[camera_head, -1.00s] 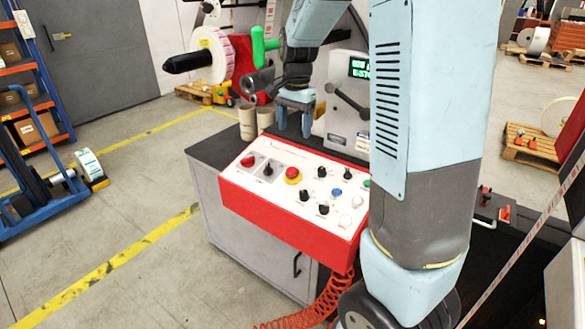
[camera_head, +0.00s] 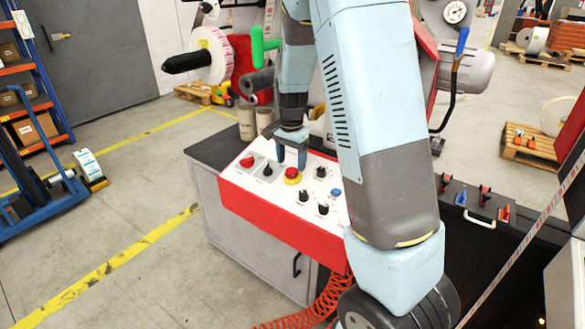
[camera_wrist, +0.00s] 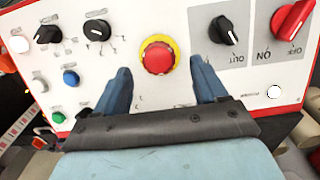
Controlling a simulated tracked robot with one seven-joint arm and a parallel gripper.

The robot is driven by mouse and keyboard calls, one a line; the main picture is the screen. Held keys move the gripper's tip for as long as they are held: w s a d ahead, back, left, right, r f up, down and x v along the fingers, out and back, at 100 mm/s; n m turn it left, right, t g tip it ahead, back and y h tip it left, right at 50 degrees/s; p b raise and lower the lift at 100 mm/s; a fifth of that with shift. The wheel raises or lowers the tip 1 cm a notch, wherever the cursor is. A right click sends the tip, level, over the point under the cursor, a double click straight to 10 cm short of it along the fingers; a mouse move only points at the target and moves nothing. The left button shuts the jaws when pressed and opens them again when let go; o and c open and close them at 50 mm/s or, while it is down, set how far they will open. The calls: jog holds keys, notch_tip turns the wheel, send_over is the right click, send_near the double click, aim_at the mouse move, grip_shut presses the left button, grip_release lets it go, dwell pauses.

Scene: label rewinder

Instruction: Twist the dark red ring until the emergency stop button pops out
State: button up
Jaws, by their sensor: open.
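The emergency stop button (camera_wrist: 157,60) has a red cap on a yellow base and sits on the white panel. A darker red rim runs around the cap. The button also shows in the head view (camera_head: 291,173). My gripper (camera_wrist: 160,72) is open, with one blue finger on either side of the button in the wrist picture and nothing between them. In the head view my gripper (camera_head: 291,157) points down just above and behind the button. I cannot tell how far the fingertips are from the panel.
A red rotary switch (camera_wrist: 292,20) and a black knob (camera_wrist: 227,30) are to the right of the button in the wrist view. Black knobs (camera_wrist: 96,30) and a blue button (camera_wrist: 70,77) are to its left. Cardboard cores (camera_head: 247,124) stand behind the panel.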

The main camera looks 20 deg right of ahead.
aim_at(291, 168)
jog(key=shift+f, duration=1.65)
jog(key=shift+c, duration=0.2)
